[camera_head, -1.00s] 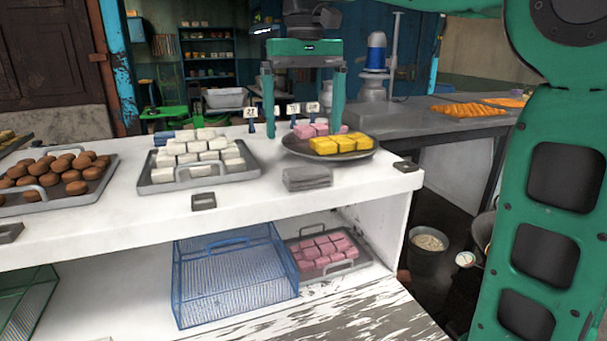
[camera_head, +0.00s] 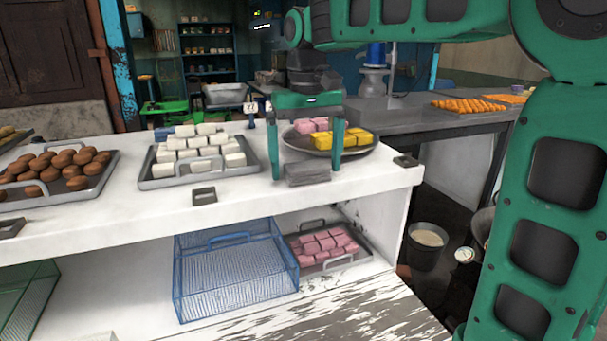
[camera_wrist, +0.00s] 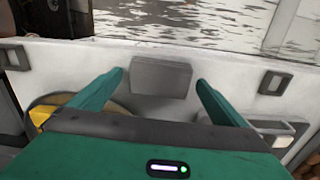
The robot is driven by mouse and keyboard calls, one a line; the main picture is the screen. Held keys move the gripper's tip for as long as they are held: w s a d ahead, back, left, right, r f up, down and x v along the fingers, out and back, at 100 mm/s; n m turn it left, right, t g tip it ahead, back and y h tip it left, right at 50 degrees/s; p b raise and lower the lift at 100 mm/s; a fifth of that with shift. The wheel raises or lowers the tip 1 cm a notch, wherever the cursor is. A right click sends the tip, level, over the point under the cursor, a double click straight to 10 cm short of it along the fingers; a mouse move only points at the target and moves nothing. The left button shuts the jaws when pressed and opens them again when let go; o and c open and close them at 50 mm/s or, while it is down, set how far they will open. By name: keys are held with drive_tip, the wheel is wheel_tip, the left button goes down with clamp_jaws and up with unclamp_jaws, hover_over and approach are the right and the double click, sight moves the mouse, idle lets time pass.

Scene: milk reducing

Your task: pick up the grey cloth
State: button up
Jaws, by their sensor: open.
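The grey cloth (camera_head: 307,173) is a folded flat block on the white counter, just in front of the round plate. In the wrist view the grey cloth (camera_wrist: 160,77) lies ahead of the fingertips, centred between them. My gripper (camera_head: 307,174) is open and points down. Its fingers stand to the left and right of the cloth in the head view. In the wrist view my gripper (camera_wrist: 160,78) has nothing between its fingers that it grips. Whether a fingertip touches the cloth or the counter I cannot tell.
A round plate (camera_head: 368,150) with yellow and pink sweets stands right behind the cloth. A tray (camera_head: 150,184) of white blocks is to the left. The counter's front edge is close. A blue wire basket (camera_head: 235,282) and a tray of pink pieces (camera_head: 323,243) sit on the lower shelf.

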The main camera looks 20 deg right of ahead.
sight(306, 165)
drive_tip(key=shift+f, duration=0.3)
drive_tip(key=c, duration=1.2)
drive_tip(key=shift+o, duration=0.2)
drive_tip(key=shift+r, duration=0.15)
wheel_tip(306, 165, up, 4)
drive_tip(key=shift+r, duration=0.1)
drive_tip(key=shift+s+a+r, duration=0.1)
drive_tip(key=shift+s+r, duration=0.25)
drive_tip(key=shift+s, duration=0.45)
drive_tip(key=shift+s+a+r, duration=0.1)
drive_tip(key=shift+s+r, duration=0.2)
drive_tip(key=shift+s, duration=0.5)
drive_tip(key=s+r, duration=0.5)
drive_tip(key=s, duration=0.3)
drive_tip(key=shift+s+r, duration=0.15)
drive_tip(key=shift+s, duration=0.15)
drive_tip(key=shift+o, duration=0.7)
